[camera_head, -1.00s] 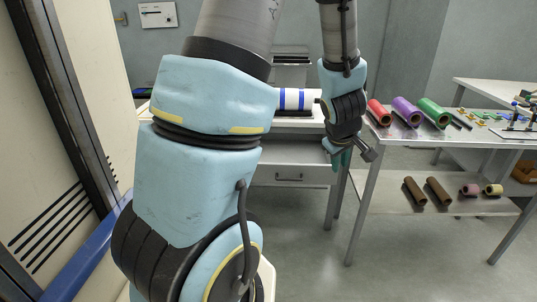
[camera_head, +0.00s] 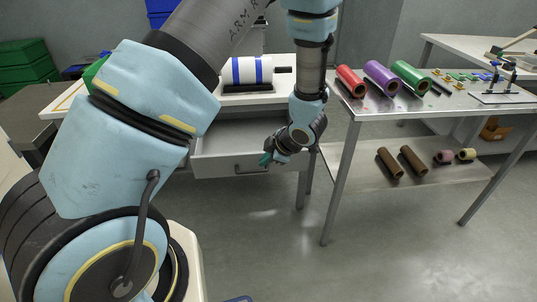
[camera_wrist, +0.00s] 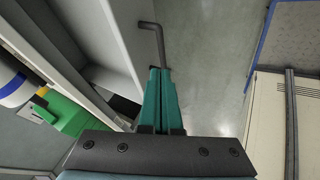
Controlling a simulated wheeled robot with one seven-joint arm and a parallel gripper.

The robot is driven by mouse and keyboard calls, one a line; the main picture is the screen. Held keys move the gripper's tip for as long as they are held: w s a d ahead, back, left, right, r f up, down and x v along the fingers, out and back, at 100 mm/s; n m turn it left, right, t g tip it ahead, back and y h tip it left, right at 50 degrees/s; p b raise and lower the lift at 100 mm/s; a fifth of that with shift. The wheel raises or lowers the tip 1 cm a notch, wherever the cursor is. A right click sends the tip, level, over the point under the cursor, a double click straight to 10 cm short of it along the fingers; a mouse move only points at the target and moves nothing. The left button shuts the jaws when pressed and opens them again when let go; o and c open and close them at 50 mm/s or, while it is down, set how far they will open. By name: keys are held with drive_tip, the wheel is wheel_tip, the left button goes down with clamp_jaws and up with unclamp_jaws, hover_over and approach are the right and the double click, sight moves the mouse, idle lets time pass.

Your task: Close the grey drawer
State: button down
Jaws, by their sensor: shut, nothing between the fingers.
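The grey drawer (camera_head: 215,167) stands open under the white table, its inside showing behind the front panel. Its dark bar handle (camera_head: 252,172) is on the front panel. My gripper (camera_head: 266,159) is at the right part of the drawer front, close to the handle; I cannot tell whether it touches. In the wrist view my teal fingers (camera_wrist: 160,72) are together and empty. The handle (camera_wrist: 153,27) lies just beyond the fingertips, and the drawer (camera_wrist: 100,38) shows at the left.
A white roll with blue bands (camera_head: 247,70) sits on the table above the drawer. The metal table (camera_head: 343,180) to the right holds coloured rolls, with its leg near my arm. Open floor (camera_head: 270,250) lies in front of the drawer.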

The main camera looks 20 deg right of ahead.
drive_tip(key=shift+w+a+f+p, duration=0.15)
drive_tip(key=shift+w+f, duration=0.35)
drive_tip(key=shift+w, duration=0.5)
drive_tip(key=shift+w+d+f+p, duration=0.1)
drive_tip(key=shift+w+f+p, duration=0.2)
drive_tip(key=shift+w+f, duration=0.45)
drive_tip(key=shift+w+a+f+p, duration=0.1)
drive_tip(key=shift+w+f+p, duration=0.15)
drive_tip(key=shift+w, duration=0.95)
drive_tip(key=shift+w, duration=0.1)
